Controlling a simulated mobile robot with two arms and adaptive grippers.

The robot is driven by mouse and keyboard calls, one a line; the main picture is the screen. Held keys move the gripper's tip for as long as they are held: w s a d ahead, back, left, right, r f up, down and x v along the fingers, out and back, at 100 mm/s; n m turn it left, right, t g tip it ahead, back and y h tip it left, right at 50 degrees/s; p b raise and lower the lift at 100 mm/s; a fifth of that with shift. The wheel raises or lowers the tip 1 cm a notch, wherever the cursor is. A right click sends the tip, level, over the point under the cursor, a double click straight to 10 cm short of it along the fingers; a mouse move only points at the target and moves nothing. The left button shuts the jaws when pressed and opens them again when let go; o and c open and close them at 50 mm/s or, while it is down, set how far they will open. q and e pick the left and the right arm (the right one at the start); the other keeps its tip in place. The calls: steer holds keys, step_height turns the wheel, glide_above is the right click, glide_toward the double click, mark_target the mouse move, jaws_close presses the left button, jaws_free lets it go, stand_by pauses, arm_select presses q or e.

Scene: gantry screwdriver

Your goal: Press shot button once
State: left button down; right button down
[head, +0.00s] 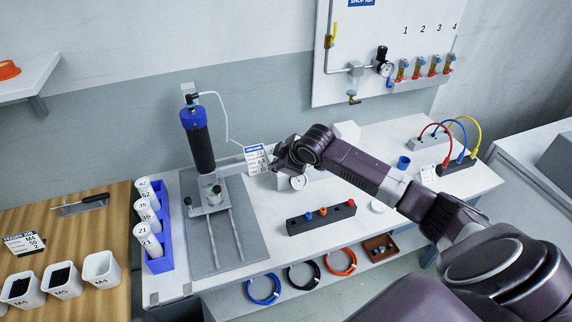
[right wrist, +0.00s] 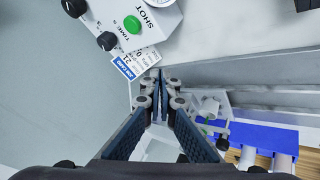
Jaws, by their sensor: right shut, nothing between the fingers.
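The shot button is a round green button (right wrist: 132,24) beside the word SHOT on a pale dispenser box (right wrist: 165,18), at the top of the right wrist view. My right gripper (right wrist: 160,78) is shut and empty; its fingertips are apart from the button and lie below it in that picture. In the head view the right gripper (head: 279,163) is over the bench beside the box, whose gauge (head: 299,182) shows below my arm. The arm hides the button there. My left gripper is in neither view.
A job card (head: 256,158) stands close to the right gripper. A stand holds a dark syringe barrel (head: 200,147) with a blue cap to the left. A black block (head: 321,217) with coloured knobs sits in front. A blue rack (head: 160,240) holds white bottles.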

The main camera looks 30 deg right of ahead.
steer(key=w+d+r+t, duration=0.1)
steer(key=w+d+r, duration=0.3)
steer(key=d+r, duration=0.2)
steer(key=shift+d+h, duration=0.4)
steer(key=shift+d, duration=0.2)
step_height(320, 180, down, 6)
steer(key=b, duration=0.8)
steer(key=shift+f, duration=1.3)
steer(key=shift+s+f, duration=0.1)
steer(key=shift+f, duration=0.1)
steer(key=shift+f, duration=0.25)
